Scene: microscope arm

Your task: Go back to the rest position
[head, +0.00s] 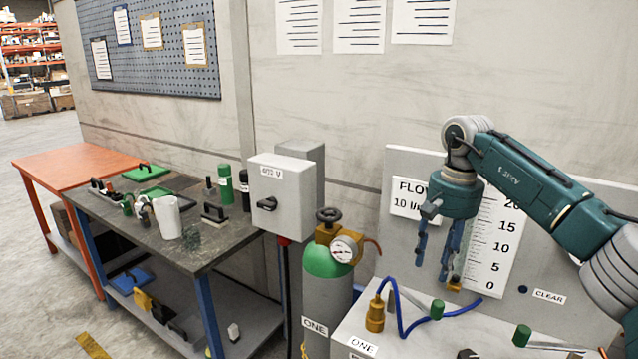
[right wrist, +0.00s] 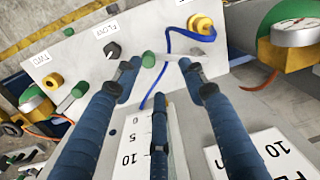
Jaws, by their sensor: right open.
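My right gripper (head: 436,268) hangs in front of the flow panel at the right of the head view, with its blue fingers pointing down. It is open, its fingers spread apart with nothing held between them. In the right wrist view the fingers of this gripper (right wrist: 158,80) reach toward the white box, and a green-ended rod (right wrist: 149,60) shows beyond the fingertips. My left gripper is not in the head view.
Below the gripper is a white box (head: 352,325) with a brass fitting (head: 375,314) and a blue hose (head: 402,318). A gas cylinder (head: 327,290) with a gauge (head: 345,248) stands left of it. A flow scale (head: 497,245) is behind. A dark workbench (head: 190,250) stands further left.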

